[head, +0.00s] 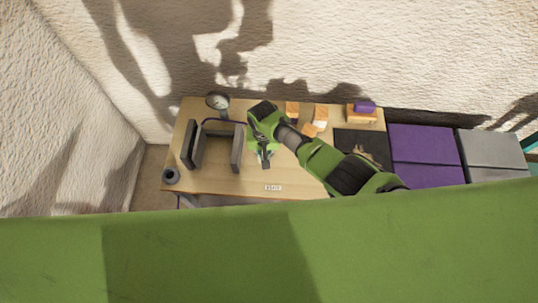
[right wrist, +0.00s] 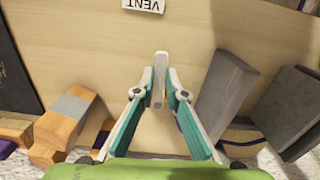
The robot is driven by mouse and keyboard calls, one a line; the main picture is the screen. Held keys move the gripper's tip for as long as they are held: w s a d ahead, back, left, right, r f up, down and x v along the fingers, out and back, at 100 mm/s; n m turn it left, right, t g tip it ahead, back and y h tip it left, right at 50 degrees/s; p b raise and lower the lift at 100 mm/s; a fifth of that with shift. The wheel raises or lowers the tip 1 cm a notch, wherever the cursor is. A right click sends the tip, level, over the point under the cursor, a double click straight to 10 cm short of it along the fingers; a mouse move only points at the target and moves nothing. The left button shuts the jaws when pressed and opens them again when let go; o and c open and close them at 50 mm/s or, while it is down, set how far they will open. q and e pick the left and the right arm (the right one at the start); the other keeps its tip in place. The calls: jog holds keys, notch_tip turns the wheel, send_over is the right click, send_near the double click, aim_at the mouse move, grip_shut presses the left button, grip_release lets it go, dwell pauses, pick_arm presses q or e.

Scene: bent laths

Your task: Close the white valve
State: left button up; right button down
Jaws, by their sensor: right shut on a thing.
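A pale, flat lever (right wrist: 160,70), which looks like the white valve's handle, shows in the right wrist view. It stands between the fingertips of my right gripper (right wrist: 158,93), which is shut on it. In the head view my right gripper (head: 264,158) reaches down over the middle of the wooden table (head: 225,185) and mostly hides the valve. The valve's body and pipe cannot be made out there. My left gripper is in neither view.
Grey upright slabs (head: 237,148) stand close left of my right gripper. A round gauge (head: 217,100) stands behind them, and a dark ring (head: 171,176) lies at the left edge. Wooden blocks (head: 320,113) and a dark mat (head: 350,138) lie to the right. The table's front is mostly clear.

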jog(key=shift+w+a+m, duration=0.1)
jog(key=shift+a+m, duration=0.15)
jog(key=shift+m, duration=0.25)
jog(key=c, duration=2)
grip_release()
jog(key=shift+c, duration=0.2)
notch_tip(320, 180, up, 12)
